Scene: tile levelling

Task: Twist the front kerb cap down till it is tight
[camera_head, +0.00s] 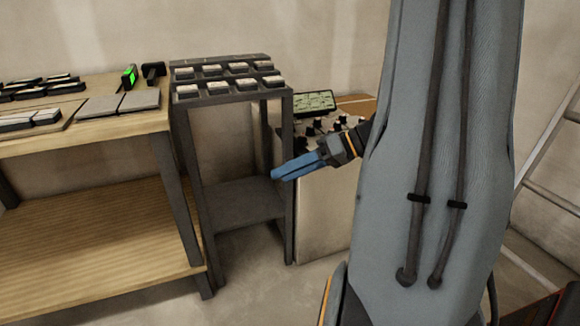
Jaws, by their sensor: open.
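Several small black-and-white caps (318,123) stand on top of a pale block (325,215), partly behind my arm. I cannot tell which of them is the front kerb cap; part of the block's top is hidden by my arm and wrist. My gripper (275,174), with blue fingers, is open and empty. It points left in front of the pale block, lower in the picture than the caps and apart from them.
A dark metal rack (187,190) holding several small pale-topped pieces stands left of my gripper. A wooden bench (75,140) with tiles and tools is at the far left. A green-patterned panel (316,102) is behind the caps. A ladder (550,190) leans at right.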

